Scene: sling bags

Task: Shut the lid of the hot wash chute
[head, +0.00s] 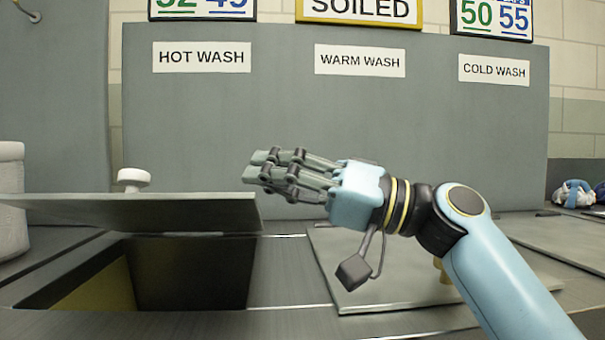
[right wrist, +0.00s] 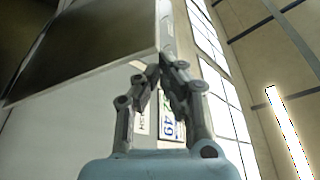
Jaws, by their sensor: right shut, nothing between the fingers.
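The hot wash lid (head: 150,210) is a grey panel standing raised above the dark hot wash chute opening (head: 190,275), with a white knob (head: 133,180) showing behind its edge. The hot wash label (head: 201,57) is on the grey back panel above. My right gripper (head: 265,172) is shut and empty, its fingers pointing left just above the lid's right corner. In the right wrist view the lid (right wrist: 85,50) fills the upper left, and my fingertips (right wrist: 160,70) are at its corner; I cannot tell whether they touch. My left gripper is not in view.
The warm wash lid (head: 400,275) lies flat to the right, under my right arm, with a yellow knob partly hidden. A white cylinder (head: 10,200) stands at the far left. Blue and white cloth (head: 574,194) lies at the far right.

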